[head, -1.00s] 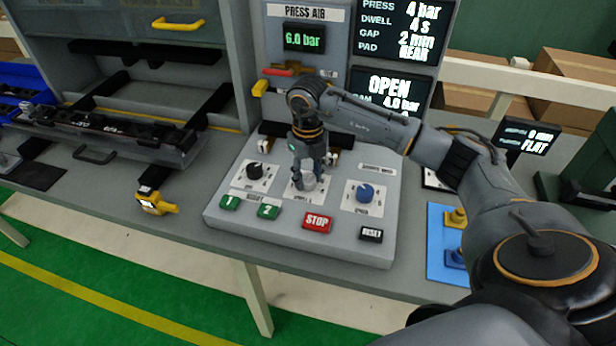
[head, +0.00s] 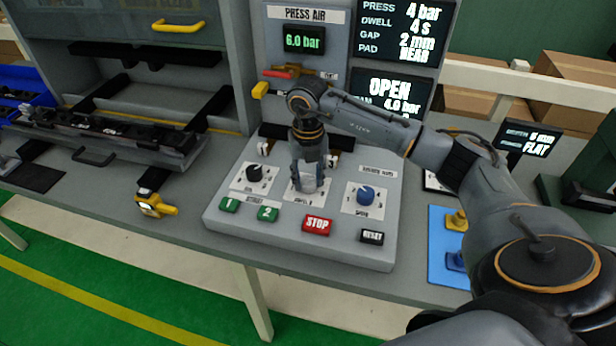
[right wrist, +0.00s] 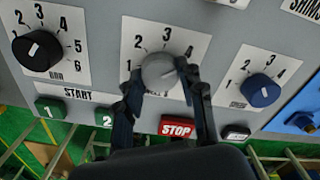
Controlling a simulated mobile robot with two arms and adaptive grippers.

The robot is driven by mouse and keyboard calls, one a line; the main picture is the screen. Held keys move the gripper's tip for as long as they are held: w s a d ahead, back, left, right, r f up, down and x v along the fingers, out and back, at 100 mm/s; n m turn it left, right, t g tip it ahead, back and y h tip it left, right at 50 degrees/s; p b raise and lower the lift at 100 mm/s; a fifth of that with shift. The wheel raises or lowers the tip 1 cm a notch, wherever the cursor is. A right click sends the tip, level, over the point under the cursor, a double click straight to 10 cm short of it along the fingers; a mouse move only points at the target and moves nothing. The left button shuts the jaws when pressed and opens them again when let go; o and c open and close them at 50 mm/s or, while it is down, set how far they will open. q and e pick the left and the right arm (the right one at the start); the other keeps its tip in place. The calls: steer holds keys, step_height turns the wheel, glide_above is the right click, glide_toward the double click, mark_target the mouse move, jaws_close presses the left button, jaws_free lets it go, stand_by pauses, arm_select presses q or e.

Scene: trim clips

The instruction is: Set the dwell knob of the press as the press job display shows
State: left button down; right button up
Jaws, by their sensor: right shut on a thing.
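The job display (head: 402,32) reads press 4 bar, dwell 4 s, gap 2 mm and pad rear. The dwell knob is the grey middle knob (right wrist: 158,71) on the sloped panel, with a printed scale around it; 2, 3 and 4 show in the right wrist view. My right gripper (head: 308,184) points down over it, shut on it, with one finger on each side in the right wrist view (right wrist: 160,82). In the head view the fingers hide most of the knob. I cannot tell for sure which number its pointer faces. My left gripper is not in view.
A black knob (right wrist: 38,50) stands left of the dwell knob and a blue knob (right wrist: 260,90) right of it. Green start buttons (head: 268,213), a red stop button (head: 317,225) and a black reset button (head: 371,236) lie along the panel's front. A press status screen (head: 391,92) reads OPEN.

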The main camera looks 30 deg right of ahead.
mark_target(308, 181)
steer(key=o, duration=1.2)
step_height(308, 181, up, 12)
steer(key=shift+r, duration=0.1)
